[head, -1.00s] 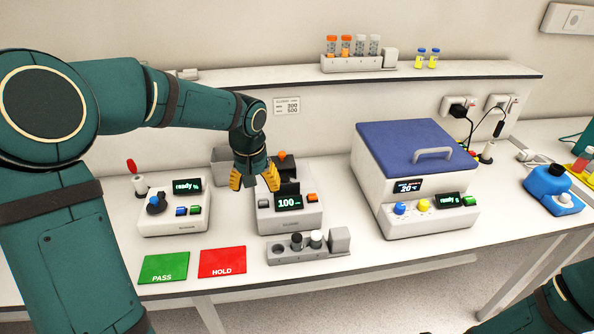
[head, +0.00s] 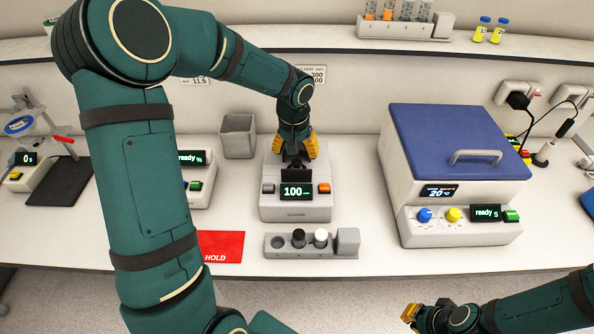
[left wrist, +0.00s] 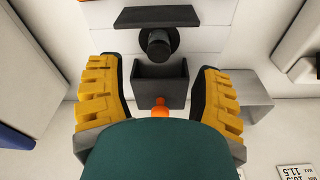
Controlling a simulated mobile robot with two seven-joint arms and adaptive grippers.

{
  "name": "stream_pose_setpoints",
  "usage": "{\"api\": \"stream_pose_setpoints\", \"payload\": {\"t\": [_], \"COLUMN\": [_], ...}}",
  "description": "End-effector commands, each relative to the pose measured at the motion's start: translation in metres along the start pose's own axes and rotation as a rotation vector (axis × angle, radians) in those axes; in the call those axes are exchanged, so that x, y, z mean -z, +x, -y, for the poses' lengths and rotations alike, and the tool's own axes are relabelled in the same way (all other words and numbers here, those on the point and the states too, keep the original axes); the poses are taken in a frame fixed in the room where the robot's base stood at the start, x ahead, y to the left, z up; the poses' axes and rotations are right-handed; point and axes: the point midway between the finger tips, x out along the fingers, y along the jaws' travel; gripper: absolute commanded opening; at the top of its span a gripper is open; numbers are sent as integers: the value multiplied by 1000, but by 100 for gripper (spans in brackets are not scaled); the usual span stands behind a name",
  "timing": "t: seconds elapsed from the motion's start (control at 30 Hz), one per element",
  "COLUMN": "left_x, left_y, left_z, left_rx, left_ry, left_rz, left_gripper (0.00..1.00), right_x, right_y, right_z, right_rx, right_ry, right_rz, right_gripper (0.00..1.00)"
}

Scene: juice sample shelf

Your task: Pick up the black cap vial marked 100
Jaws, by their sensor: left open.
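A black cap vial (head: 298,238) stands in the small grey rack (head: 277,253) at the front, beside a white cap vial (head: 320,237). No mark on either is readable. Behind the rack is a white meter (head: 295,212) whose display (head: 297,191) reads 100. My left gripper (head: 297,150) is open, pointing down over the meter's back part. In the left wrist view, a dark round cap-like piece (left wrist: 158,46) stands ahead between the yellow fingers, by a black open holder (left wrist: 160,83). My right gripper (head: 428,317) is low at the front; its jaws are unclear.
A grey open bin (head: 238,137) stands left of the meter. A blue-lidded machine (head: 450,150) stands to the right. A red HOLD card (head: 221,246) lies at the front left.

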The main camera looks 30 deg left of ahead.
Motion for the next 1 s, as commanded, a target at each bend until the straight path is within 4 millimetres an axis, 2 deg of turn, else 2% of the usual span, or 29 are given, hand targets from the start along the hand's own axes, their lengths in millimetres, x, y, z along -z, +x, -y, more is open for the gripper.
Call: {"api": "stream_pose_setpoints", "payload": {"t": [0.03,0.27,0.6,0.9,0.97,1.0], "left_x": [0,0,1,1,1,1], "left_y": [7,21,64,67,67,66], "left_z": [0,0,0,0,0,0], "left_rx": [0,-1,-1,-1,-1,-1], "left_ry": [1,1,1,1,1,1], "left_rz": [1,0,1,-1,-1,-1], "left_gripper": [66,66,66,68,47,32], "right_x": [0,0,0,0,0,0], "right_y": [1,1,3,3,3,3], "right_z": [0,0,-1,-1,-1,-1], "right_rx": [0,0,-1,-1,-1,-1], "right_ry": [0,0,0,0,0,0], "right_rz": [0,-1,-1,-1,-1,0], "right_gripper": [0,0,0,0,0,0]}}
